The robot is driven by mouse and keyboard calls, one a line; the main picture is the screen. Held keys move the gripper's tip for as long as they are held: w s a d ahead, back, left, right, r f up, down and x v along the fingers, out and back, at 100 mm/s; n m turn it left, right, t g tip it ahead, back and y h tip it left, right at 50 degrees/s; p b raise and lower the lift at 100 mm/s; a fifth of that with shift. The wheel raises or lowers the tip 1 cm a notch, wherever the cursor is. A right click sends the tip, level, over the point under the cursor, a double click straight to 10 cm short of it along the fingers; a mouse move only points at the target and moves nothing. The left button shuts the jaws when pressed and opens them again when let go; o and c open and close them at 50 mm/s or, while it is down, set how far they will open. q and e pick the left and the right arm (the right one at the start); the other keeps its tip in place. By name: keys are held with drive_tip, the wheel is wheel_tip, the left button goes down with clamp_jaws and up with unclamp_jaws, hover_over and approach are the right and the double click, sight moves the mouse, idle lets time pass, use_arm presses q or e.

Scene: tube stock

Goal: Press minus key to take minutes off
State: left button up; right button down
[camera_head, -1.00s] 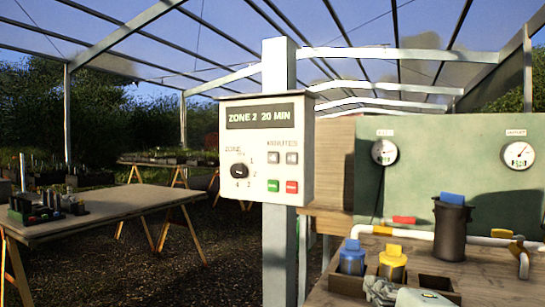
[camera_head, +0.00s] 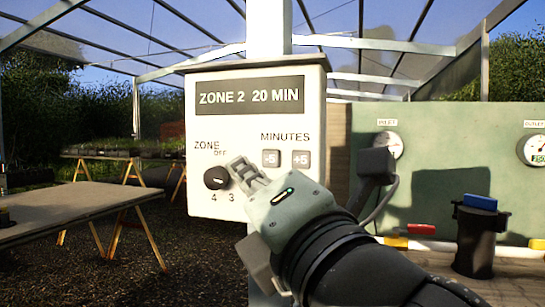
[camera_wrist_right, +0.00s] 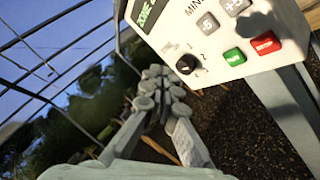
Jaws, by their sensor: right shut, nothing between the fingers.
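A white control box (camera_head: 260,90) hangs on a post, and its dark display (camera_head: 250,96) reads ZONE 2 20 MIN. The grey minus key, marked -5 (camera_head: 271,158), sits under MINUTES, left of the plus key, marked +5 (camera_head: 301,159). The minus key also shows in the right wrist view (camera_wrist_right: 207,23). My right gripper (camera_head: 243,172) is shut and empty, its tips in front of the box, below and left of the minus key. In the right wrist view its fingers (camera_wrist_right: 160,85) appear beside the box, apart from the keys. My left gripper is out of view.
The black zone knob (camera_head: 216,177) is close left of my right fingertips. In the right wrist view, green (camera_wrist_right: 233,57) and red (camera_wrist_right: 264,45) buttons sit below the minutes keys. A wooden table (camera_head: 70,208) stands at left; a green panel (camera_head: 450,150) is at right.

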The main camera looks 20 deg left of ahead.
sight(267, 163)
drive_tip(key=w, duration=0.8)
drive_tip(key=shift+b, duration=0.35)
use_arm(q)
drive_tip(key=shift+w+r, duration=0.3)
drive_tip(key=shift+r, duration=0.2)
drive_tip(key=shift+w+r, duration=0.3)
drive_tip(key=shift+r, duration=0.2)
use_arm(e)
drive_tip(key=shift+w, duration=0.6)
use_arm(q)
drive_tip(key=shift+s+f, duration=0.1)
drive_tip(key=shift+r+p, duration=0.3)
use_arm(e)
drive_tip(key=shift+w, duration=0.4)
